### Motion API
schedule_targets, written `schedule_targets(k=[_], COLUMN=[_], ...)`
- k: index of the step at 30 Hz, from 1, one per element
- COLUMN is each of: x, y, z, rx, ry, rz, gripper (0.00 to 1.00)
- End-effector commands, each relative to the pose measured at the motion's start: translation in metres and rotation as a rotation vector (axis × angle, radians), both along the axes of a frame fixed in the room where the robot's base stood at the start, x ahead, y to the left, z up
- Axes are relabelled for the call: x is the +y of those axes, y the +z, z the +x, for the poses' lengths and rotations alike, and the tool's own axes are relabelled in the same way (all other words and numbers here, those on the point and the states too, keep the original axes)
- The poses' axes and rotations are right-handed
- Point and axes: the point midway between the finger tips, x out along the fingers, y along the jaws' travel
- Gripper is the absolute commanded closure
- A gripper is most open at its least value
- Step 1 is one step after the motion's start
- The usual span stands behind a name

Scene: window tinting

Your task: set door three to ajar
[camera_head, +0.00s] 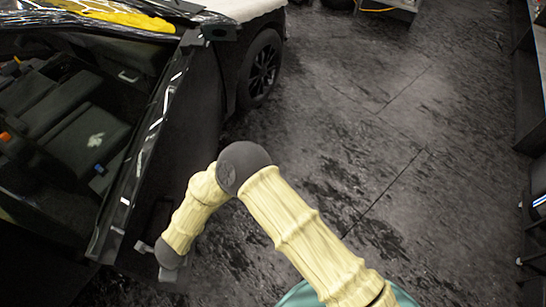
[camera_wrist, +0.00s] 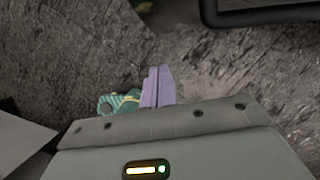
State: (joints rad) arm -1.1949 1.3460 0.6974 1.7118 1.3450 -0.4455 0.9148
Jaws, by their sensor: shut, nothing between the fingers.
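A black car door (camera_head: 188,125) stands at the left in the head view, on the side of the car facing me. No number shows on it, so I cannot tell whether it is door three. I also cannot tell how far it stands open. My arm bends down beside the door's lower, near end, and its dark wrist is close to the door there. I cannot make out the fingers in the head view. In the wrist view my gripper (camera_wrist: 158,87) has its purple fingers together, with nothing between them.
Car seats (camera_head: 75,130) show beyond the door, and a front wheel (camera_head: 262,68) stands behind it. Dark, stained floor (camera_head: 400,120) is open to the right. In the wrist view a dark bar (camera_wrist: 262,14) crosses the top right, and a small teal-and-yellow thing (camera_wrist: 118,103) shows left of the fingers.

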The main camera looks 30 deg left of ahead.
Motion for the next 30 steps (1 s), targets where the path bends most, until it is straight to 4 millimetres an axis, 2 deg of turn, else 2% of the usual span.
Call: schedule_targets(k=[20,25,30], x=[-0.002,-0.013,-0.033], y=[0.0,0.0,0.001], z=[0.001,0.003,0.007], rx=[0.0,0.0,0.0], ry=[0.002,0.007,0.015], rz=[0.0,0.0,0.0], gripper=[1.0,1.0,1.0])
